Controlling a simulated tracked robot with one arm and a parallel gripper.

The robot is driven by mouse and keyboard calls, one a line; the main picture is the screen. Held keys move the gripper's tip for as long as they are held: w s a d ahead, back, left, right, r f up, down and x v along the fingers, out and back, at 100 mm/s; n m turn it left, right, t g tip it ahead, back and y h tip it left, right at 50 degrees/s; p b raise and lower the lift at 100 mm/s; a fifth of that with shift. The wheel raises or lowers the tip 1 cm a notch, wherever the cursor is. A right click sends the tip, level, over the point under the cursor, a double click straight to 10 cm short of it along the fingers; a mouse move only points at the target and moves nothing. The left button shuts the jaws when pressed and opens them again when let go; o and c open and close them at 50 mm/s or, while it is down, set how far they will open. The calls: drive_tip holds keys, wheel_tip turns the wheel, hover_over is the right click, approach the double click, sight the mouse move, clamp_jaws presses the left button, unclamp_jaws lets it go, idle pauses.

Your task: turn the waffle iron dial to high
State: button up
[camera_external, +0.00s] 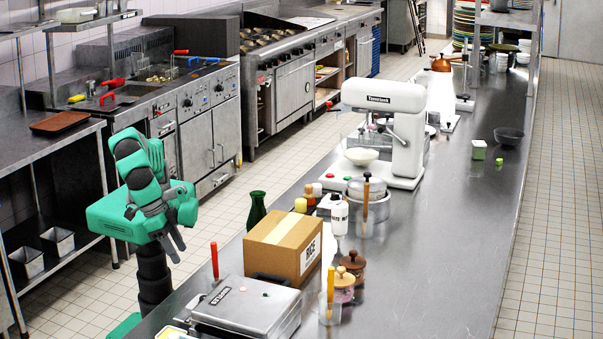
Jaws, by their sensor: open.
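The waffle iron (246,305) is a flat silver appliance with its lid down, on the near end of the long steel counter. A dark handle shows at its back edge. A small red spot shows on its lid. I cannot make out its dial or the dial's setting in this view. My gripper (178,246) is open and empty. It hangs at the end of my green arm, left of the counter edge and up and left of the waffle iron, apart from it.
A cardboard box (287,240) stands just behind the waffle iron. A red-handled tool (214,262) stands upright at its left. A clear container (329,308) with a yellow-handled tool and lidded jars (352,264) are at its right. A green bottle (257,209) stands behind the box.

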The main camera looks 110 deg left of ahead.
sight(201, 297)
drive_tip(key=shift+a+f+m+b, duration=0.25)
drive_tip(key=shift+m+b, duration=0.15)
drive_tip(key=shift+b, duration=0.7)
drive_tip(key=b+x, duration=0.1)
drive_tip(key=x, duration=1.2)
drive_tip(key=shift+f, duration=0.2)
drive_tip(key=c, duration=1)
